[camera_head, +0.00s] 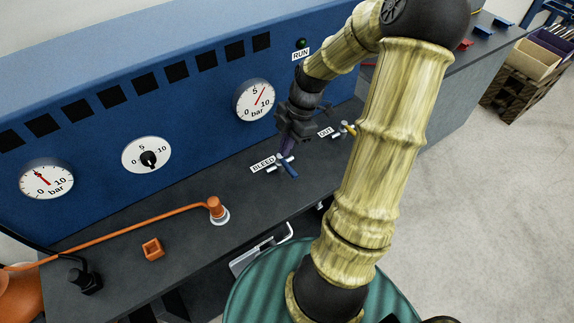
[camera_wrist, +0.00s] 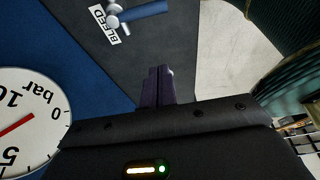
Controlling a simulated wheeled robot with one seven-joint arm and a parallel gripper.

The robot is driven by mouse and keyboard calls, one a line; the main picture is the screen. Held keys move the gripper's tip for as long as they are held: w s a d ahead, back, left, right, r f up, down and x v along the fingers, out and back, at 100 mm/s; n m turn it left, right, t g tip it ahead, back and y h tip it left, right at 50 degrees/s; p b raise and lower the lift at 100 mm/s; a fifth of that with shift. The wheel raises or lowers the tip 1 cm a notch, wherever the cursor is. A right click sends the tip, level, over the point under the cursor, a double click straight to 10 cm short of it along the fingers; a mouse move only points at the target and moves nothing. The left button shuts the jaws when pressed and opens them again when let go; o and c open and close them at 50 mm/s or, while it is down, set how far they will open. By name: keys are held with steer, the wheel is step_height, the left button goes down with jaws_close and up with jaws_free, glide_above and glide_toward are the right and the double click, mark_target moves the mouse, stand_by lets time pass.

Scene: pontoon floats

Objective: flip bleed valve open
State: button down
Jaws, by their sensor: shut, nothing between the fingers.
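The bleed valve (camera_head: 280,161) is a small silver fitting with a blue lever (camera_head: 290,170) on the dark bench top, beside a white BLEED label (camera_head: 263,165). The lever points to the lower right in the head view. In the wrist view the blue lever (camera_wrist: 146,12) shows at the top edge, running right from the silver fitting, partly cut off. My gripper (camera_head: 287,152) is shut and empty, its dark fingers pointing down just behind the valve. In the wrist view my fingertips (camera_wrist: 159,68) show closed together, apart from the lever. Contact in the head view is hard to judge.
The blue panel with a pressure gauge (camera_head: 254,100) rises behind. An orange hose (camera_head: 140,222) and small orange box (camera_head: 152,249) lie left on the bench.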

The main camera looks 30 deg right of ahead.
mark_target(287, 167)
steer(key=p+x, duration=0.1)
steer(key=x, duration=0.9)
steer(key=shift+a+f+p, duration=0.1)
steer(key=shift+a+p, duration=0.05)
steer(key=shift+p, duration=0.2)
steer(key=d+p, duration=0.1)
steer(key=d, duration=0.2)
steer(key=shift+w+d+f+p, duration=0.1)
steer(key=shift+d+f+p, duration=0.05)
steer(key=shift+d+p, duration=0.25)
steer(key=shift+d+f, duration=0.1)
steer(key=shift+f, duration=0.1)
